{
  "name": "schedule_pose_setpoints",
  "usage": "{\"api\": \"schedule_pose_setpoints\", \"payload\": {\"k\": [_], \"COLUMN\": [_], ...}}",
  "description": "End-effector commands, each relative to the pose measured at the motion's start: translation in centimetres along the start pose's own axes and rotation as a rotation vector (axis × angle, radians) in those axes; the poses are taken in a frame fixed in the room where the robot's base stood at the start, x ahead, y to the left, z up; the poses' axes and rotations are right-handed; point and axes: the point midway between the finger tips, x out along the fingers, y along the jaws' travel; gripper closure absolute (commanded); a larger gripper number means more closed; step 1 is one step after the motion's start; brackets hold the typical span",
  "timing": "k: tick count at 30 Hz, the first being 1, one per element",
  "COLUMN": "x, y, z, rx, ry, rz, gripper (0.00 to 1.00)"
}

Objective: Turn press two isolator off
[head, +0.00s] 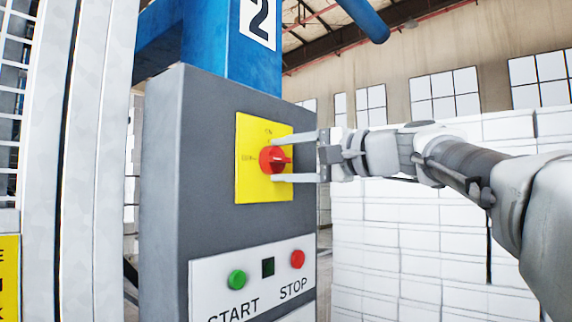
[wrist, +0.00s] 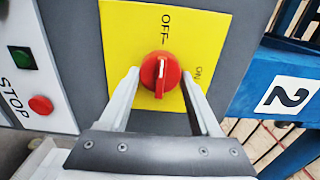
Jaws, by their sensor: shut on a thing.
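The isolator is a red rotary knob (head: 272,160) on a yellow plate (head: 248,185) on the grey control cabinet of the press marked 2. The wrist view shows the knob (wrist: 160,68) with a white pointer mark lined up toward the OFF label (wrist: 172,22); the ON label (wrist: 200,72) is off to the right. My gripper (head: 282,159) reaches in from the right with one finger above and one below the knob. In the wrist view its fingers (wrist: 160,73) flank the knob left and right, shut on it.
Below the plate are a green START button (head: 237,279), a small dark square (head: 268,267) and a red STOP button (head: 297,259). A blue post with the 2 sign (head: 260,20) rises above the cabinet (head: 180,180). White stacked blocks (head: 430,245) stand behind my arm. Pale uprights are at left.

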Motion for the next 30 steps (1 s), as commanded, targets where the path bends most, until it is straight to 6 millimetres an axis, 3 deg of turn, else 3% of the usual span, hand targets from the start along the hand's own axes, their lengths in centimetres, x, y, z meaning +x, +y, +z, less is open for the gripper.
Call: {"api": "schedule_pose_setpoints", "payload": {"k": [11,12,17,26,30], "x": [0.0,0.0,0.0,-0.1,-1.3], "y": [0.1,0.1,0.0,0.0,0.0], "z": [0.0,0.0,0.0,0.0,-0.1], "rx": [-0.005,-0.005,-0.005,-0.004,-0.005], "ry": [-0.001,-0.001,-0.001,0.000,0.003], "rz": [0.002,0.002,0.001,0.000,0.000], "gripper": [0.91,0.34,0.06,0.06,0.06]}}
